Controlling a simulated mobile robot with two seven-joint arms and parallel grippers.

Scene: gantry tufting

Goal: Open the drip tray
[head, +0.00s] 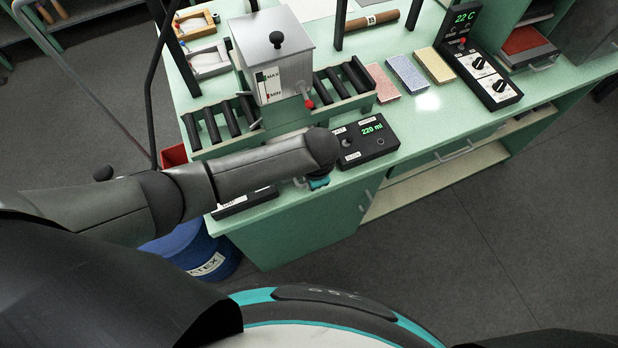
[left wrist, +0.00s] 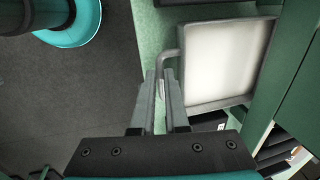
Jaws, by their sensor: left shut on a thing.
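The drip tray (left wrist: 268,28) shows in the left wrist view as a shallow square pan with a grey rim and a pale, empty-looking inside. A grey bar handle (left wrist: 163,60) stands at its left side. My left gripper (left wrist: 168,78) is shut on this handle, with one finger on each side. In the head view my left forearm covers the tray, the handle and the fingertips; only a bit of teal wrist shows at the counter's front edge. How far out the tray is, I cannot tell. My right gripper is in neither view.
The green counter (head: 300,222) carries a metal tank (head: 272,45) with a red-tipped lever (head: 308,103), roller racks (head: 345,85) and a black box reading 220 ml (head: 366,140). A black labelled bar (head: 245,203) lies near the front edge. A blue drum (head: 215,255) stands below.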

